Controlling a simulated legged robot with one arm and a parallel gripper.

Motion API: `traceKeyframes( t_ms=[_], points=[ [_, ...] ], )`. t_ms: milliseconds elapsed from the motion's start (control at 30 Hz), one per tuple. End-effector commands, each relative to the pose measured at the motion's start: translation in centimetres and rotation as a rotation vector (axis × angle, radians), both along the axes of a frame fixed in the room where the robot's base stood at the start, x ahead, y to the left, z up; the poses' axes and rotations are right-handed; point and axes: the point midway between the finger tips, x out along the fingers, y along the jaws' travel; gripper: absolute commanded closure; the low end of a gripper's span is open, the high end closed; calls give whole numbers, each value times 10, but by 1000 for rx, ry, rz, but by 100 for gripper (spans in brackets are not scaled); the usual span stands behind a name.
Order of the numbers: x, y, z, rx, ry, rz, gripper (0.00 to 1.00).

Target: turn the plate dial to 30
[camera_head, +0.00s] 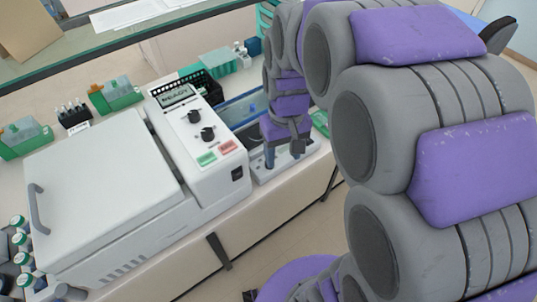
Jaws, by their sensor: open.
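My gripper (284,153) points down, open, over a low white unit (273,174) right of the large white machine. Its two dark fingertips are apart, close above or at the unit's top. I cannot tell whether they touch anything. A dial on this low unit cannot be made out, as my gripper and arm cover much of it. The large white machine (104,190) has a control panel with a small display (177,96), an upper black knob (195,117) and a lower black knob (208,134). My gripper is to the right of both knobs. Their settings are unreadable.
A blue clear-walled tray (240,109) and black basket (206,86) stand behind. Green racks (115,95) line the back left. Bottles (22,262) stand front left. The bench's front edge runs close below the low unit.

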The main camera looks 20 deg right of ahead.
Motion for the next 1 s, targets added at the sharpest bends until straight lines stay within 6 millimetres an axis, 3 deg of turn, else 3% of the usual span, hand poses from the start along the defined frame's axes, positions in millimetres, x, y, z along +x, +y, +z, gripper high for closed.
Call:
traceKeyframes(
  t_ms=[33, 200, 400, 667, 1000],
  points=[
    [19, -2, -4, 3, -4, 6, 42],
    [76, -8, -15, 10, -37, 33, 42],
    [116, -13, -26, 17, -61, 55, 42],
    [125, -14, -38, 19, -66, 62, 42],
    [124, -11, -102, 18, -60, 63, 42]
  ],
)
